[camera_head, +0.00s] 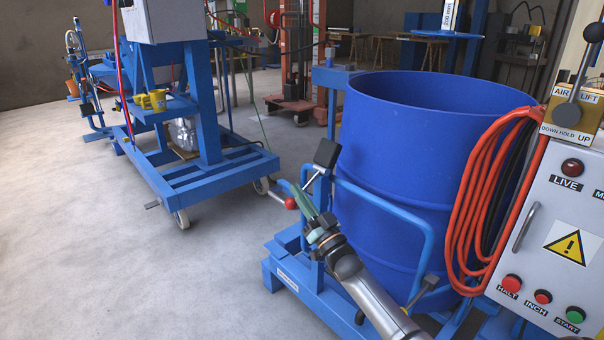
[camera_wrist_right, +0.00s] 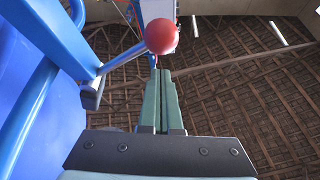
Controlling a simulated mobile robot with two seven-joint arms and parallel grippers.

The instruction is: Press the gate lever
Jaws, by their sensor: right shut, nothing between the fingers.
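A lever with a red ball knob (camera_head: 291,202) stands at the front left of the big blue drum's frame; I take it to be the gate lever. A black block on a metal rod (camera_head: 327,153) is just above it. My right gripper (camera_head: 303,196) is shut and empty, its green fingers pointing up and left beside the knob. In the right wrist view the red knob (camera_wrist_right: 160,37) shows just beyond the closed fingertips (camera_wrist_right: 160,75); I cannot tell whether they touch. My left gripper is not in view.
The blue drum (camera_head: 420,130) stands close right of my right arm, with a blue tube rail (camera_head: 385,196) in front. An orange cable coil (camera_head: 478,200) hangs by the control panel (camera_head: 560,215). A blue wheeled frame (camera_head: 215,175) is at left. Grey floor (camera_head: 100,250) is clear at front left.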

